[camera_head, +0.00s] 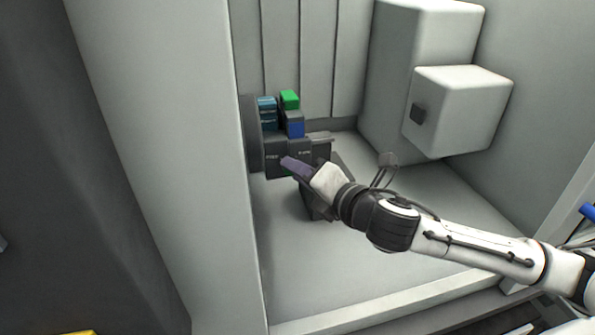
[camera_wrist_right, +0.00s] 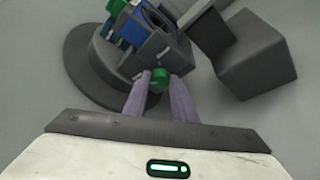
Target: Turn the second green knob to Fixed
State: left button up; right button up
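A dark grey fixture (camera_head: 287,149) stands in the bay, with faint white labels on its front that I cannot read fully. One green knob (camera_wrist_right: 159,77) shows on that front in the right wrist view; I cannot tell which way it points. My right gripper (camera_wrist_right: 161,85) has its two purple fingers on either side of this knob. The fingers are parted by about the knob's width; whether they press on it is unclear. In the head view my right gripper (camera_head: 290,164) is at the fixture's front and hides most of the knob area. My left gripper is out of view.
A green block (camera_head: 290,99), a blue block (camera_head: 295,129) and several teal pieces (camera_head: 267,112) sit on the fixture. A white box (camera_head: 460,105) projects from the bay's right side. A pale wall (camera_head: 165,150) bounds the left. The floor (camera_head: 300,275) in front is clear.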

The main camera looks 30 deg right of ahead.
jog(key=c, duration=0.5)
jog(key=shift+o, duration=0.2)
jog(key=m+t+b, duration=0.2)
jog(key=m+b, duration=0.2)
jog(key=m, duration=0.2)
jog(key=f+m+t+h+b, duration=0.1)
jog(key=m+t+b, duration=0.1)
jog(key=m+b, duration=0.3)
jog(key=m+t+b, duration=0.2)
jog(key=m+b, duration=0.2)
jog(key=m, duration=0.3)
jog(key=shift+a+f+h, duration=0.15)
jog(key=shift+f+h, duration=0.1)
jog(key=shift+h, duration=0.15)
jog(key=shift+m, duration=0.3)
